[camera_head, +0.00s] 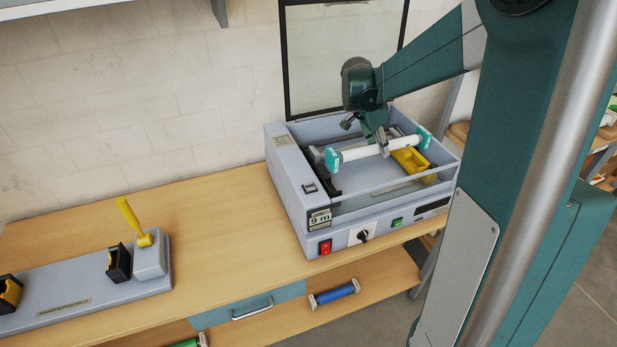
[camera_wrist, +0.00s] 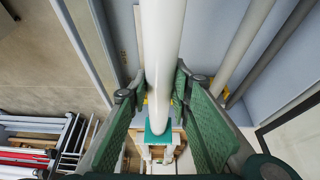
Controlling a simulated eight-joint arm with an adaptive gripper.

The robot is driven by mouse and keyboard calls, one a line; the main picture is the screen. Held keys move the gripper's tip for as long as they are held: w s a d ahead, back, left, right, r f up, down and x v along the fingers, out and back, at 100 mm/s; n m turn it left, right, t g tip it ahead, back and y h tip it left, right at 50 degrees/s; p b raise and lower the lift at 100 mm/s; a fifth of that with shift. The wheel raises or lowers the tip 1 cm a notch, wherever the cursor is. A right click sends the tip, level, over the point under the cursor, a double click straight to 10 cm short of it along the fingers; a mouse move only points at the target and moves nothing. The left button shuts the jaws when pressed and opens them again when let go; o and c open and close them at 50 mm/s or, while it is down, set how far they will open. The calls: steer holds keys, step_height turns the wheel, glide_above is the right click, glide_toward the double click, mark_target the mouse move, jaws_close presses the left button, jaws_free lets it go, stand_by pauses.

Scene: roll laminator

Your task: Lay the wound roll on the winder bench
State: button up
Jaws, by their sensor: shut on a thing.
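A white roll with teal end caps (camera_head: 358,153) lies across the open top of the grey laminator (camera_head: 292,190). My gripper (camera_head: 381,146) reaches down from above and is shut on the roll near its middle. I cannot tell whether the roll rests on its seats or hangs just above them. In the wrist view the white roll (camera_wrist: 162,45) runs between my green-padded fingers (camera_wrist: 160,92), with a teal cap at its lower end. A long grey stand (camera_head: 80,303) with black brackets and a raised yellow lever (camera_head: 129,217) sits on the left of the wooden bench; its label is unreadable.
The bench top (camera_head: 215,235) between stand and laminator is clear. The laminator's lid (camera_head: 335,60) stands open against the wall. A yellow part (camera_head: 410,160) lies inside the laminator. A blue roll (camera_head: 334,294) lies on the lower shelf, beside a drawer (camera_head: 250,308).

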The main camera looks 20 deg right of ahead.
steer(key=shift+w+a, duration=0.35)
steer(key=shift+a, duration=0.5)
steer(key=shift+n+t, duration=0.4)
steer(key=shift+n, duration=0.5)
steer(key=w+a+p, duration=0.1)
steer(key=a, duration=0.7)
steer(key=w+a+p, duration=0.1)
steer(key=w+a, duration=0.1)
steer(key=a, duration=0.6)
steer(key=w+a+p, duration=0.1)
steer(key=w+a, duration=0.1)
steer(key=a, duration=0.6)
steer(key=shift+w+a+r+p, duration=0.1)
steer(key=shift+w+a+p, duration=0.15)
steer(key=shift+a+p, duration=0.1)
steer(key=s+a+n+p, duration=0.1)
steer(key=s+a+p, duration=0.1)
steer(key=a, duration=1)
steer(key=s+a+n+p, duration=0.1)
steer(key=s+a, duration=0.1)
steer(key=a, duration=1.1)
steer(key=w+a+f+m+b, duration=0.1)
steer(key=f+b, duration=0.3)
steer(key=f, duration=0.4)
steer(key=w+a+f+m+b, duration=0.1)
steer(key=w+f+m+b, duration=0.1)
steer(key=f+b, duration=0.3)
steer(key=shift+w+f+m+g, duration=0.2)
steer(key=shift+f+m+g, duration=0.2)
steer(key=shift+f, duration=1.05)
